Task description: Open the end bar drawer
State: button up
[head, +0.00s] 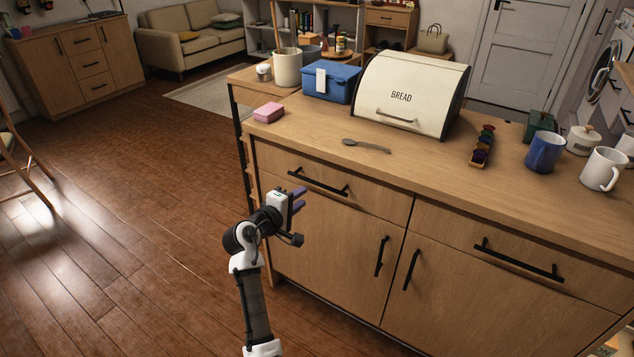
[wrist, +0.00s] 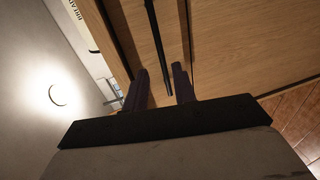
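The end bar drawer (head: 375,200) is the wide wooden front at the upper left of the counter unit in the head view; it looks shut. Its black bar handle (head: 318,182) runs across the front and also shows in the wrist view (wrist: 154,40). My gripper (head: 299,199) is in front of the drawer, near the left end of the handle. In the wrist view its two dark fingers (wrist: 160,82) are apart, and the handle's end lies between them in the picture. I cannot tell whether either finger touches it.
A second drawer with a black handle (head: 518,261) is at the right, with cupboard doors (head: 330,238) below. The countertop holds a bread bin (head: 407,95), a spoon (head: 366,145), a pink block (head: 269,112) and mugs (head: 545,152). The wooden floor (head: 130,220) at the left is clear.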

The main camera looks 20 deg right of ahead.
aim_at(318, 185)
jog(key=p+x, duration=0.1)
jog(key=x, duration=0.9)
jog(key=shift+w+d+f, duration=0.1)
jog(key=shift+w+d, duration=0.15)
grip_shut()
